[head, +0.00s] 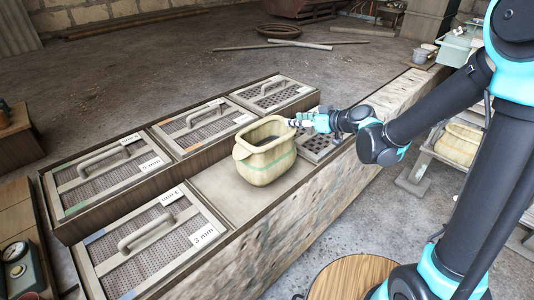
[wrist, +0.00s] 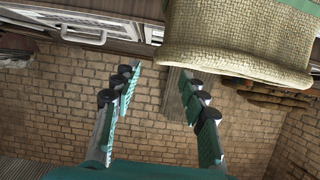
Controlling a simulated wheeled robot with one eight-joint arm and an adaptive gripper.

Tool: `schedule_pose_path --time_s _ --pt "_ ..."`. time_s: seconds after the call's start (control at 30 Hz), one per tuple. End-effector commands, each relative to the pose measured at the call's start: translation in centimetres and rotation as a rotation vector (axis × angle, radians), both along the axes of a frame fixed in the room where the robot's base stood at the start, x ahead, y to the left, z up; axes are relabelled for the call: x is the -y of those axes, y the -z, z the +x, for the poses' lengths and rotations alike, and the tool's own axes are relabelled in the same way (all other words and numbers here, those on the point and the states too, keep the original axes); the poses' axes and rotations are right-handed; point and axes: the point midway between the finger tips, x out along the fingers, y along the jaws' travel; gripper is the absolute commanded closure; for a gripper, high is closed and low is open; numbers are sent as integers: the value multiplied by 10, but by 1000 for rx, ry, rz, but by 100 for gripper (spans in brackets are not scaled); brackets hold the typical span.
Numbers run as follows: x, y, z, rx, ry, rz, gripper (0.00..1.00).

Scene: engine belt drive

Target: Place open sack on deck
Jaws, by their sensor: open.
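The open sack (head: 265,151) is a beige woven bag with a green stripe and a rolled rim. It stands upright on the bare deck (head: 222,190), among the screen boxes, in the head view. My gripper (head: 298,123) is just right of the sack's rim. In the wrist view my gripper (wrist: 160,85) has its two fingers spread apart with nothing between them. The sack (wrist: 240,40) fills the top right there, beyond the right finger. Whether a finger touches the rim cannot be told.
Several handled screen boxes (head: 110,172) stand left of and behind the deck, some with number labels. A second sack (head: 458,143) sits on a stand at the right. A round wooden top (head: 350,278) is at the front. Open floor (head: 150,75) lies behind.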

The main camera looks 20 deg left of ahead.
Motion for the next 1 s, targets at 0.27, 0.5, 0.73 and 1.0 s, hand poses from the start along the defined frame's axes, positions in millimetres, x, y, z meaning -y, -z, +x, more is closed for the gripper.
schedule_pose_path --time_s 0.27,0.5,0.73,1.0 --pt "-14 7 5 0 0 -1 57" --pt "-36 23 15 -1 -2 0 57" --pt "-52 30 21 0 -1 -1 57" --pt "-53 30 22 0 0 -1 62"
